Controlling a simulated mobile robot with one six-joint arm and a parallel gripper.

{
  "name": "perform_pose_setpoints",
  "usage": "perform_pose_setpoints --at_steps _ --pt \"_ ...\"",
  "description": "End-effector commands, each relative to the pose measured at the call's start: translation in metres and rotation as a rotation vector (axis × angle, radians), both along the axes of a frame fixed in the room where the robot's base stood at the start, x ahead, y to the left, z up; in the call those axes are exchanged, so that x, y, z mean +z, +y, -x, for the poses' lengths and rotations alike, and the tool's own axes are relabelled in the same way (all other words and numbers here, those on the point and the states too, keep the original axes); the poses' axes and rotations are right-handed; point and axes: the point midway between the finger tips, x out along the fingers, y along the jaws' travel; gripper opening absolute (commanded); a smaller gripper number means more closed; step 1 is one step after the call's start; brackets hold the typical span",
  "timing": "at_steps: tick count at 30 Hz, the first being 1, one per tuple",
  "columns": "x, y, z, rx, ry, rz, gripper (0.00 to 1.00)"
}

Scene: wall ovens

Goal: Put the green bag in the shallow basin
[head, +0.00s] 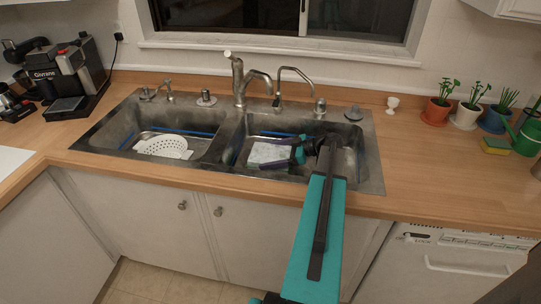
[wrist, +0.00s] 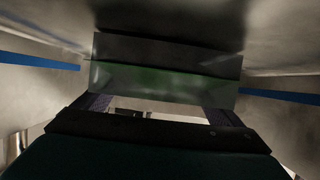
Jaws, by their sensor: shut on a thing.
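My gripper (head: 264,151) is down inside the right basin (head: 357,172) of the double sink. Its fingers are closed around a pale, flat-looking thing (head: 268,152), which I take to be the green bag. In the wrist view the held bag (wrist: 165,78) looks dark green and partly see-through, spanning between the fingers. It is within the basin's walls; whether it touches the floor I cannot tell. The left basin (head: 112,135) holds a white colander (head: 163,146). The picture does not clearly show which basin is shallower.
The divider (head: 224,140) separates the basins. A tall faucet (head: 240,80) and a thin tap (head: 280,85) stand behind. A coffee machine (head: 76,70) is at left. Potted plants (head: 437,108), a sponge (head: 495,146) and a green watering can (head: 527,137) are at right. The counter right of the sink is mostly clear.

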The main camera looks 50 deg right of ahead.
Motion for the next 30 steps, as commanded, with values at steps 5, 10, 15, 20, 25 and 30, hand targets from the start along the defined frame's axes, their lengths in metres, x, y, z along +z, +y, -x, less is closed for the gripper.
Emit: perform_pose_setpoints --at_steps 5,10,15,20,25,30 --pt "0.000 0.000 0.000 0.000 -0.002 0.000 0.55" --pt "-0.002 0.000 0.000 0.000 -0.002 0.000 0.55" --pt "-0.002 0.000 0.000 0.001 0.000 0.000 1.00" --pt "-0.002 0.000 0.000 0.001 0.000 0.000 1.00" --pt "0.001 0.000 0.000 0.001 0.000 0.000 1.00" --pt "0.003 -0.007 0.010 -0.002 0.000 0.001 1.00"
